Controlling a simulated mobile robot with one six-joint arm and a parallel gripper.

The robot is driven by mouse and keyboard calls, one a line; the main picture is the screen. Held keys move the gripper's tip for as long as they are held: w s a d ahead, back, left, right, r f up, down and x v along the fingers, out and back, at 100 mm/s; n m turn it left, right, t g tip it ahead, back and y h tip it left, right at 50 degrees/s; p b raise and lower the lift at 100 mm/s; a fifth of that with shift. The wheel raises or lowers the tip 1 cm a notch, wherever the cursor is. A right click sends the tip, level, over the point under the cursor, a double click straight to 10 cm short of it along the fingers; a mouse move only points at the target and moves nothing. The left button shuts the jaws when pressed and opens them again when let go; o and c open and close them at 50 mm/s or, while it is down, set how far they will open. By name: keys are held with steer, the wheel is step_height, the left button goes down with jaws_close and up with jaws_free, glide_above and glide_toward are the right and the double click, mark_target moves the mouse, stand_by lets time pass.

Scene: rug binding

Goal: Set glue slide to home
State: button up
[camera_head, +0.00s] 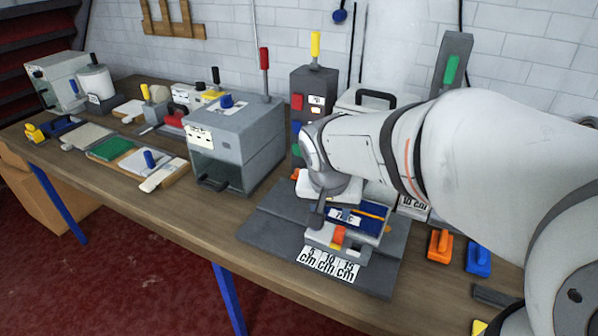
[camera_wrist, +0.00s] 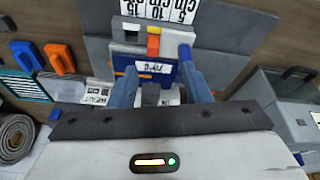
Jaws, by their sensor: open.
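A blue and grey unit with a "70°C" label (camera_head: 345,217) stands on a dark grey plate (camera_head: 272,232). At its front is a grey block (camera_head: 322,236) with a small red and yellow piece (camera_head: 338,235), behind a white 5, 10 and 15 cm scale (camera_head: 328,264). Which part is the glue slide is not marked. In the wrist view the red and yellow piece (camera_wrist: 153,44) is beyond the fingertips. My gripper (camera_wrist: 158,74) is open, with its two blue fingers on either side of the "70°C" label. Contact cannot be told. In the head view my wrist hides much of the unit.
A grey box machine (camera_head: 238,140) stands left of the plate. Orange (camera_head: 440,246) and blue (camera_head: 478,260) clamps lie to the right. The front strip of the table is clear.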

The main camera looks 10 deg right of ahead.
steer(key=w+f+m, duration=0.1)
steer(key=w+f, duration=0.4)
steer(key=w+f+m, duration=0.1)
steer(key=w+f, duration=0.4)
steer(key=f, duration=0.1)
steer(key=shift+w+m+h, duration=0.15)
steer(key=shift+m+h, duration=0.25)
jaws_close()
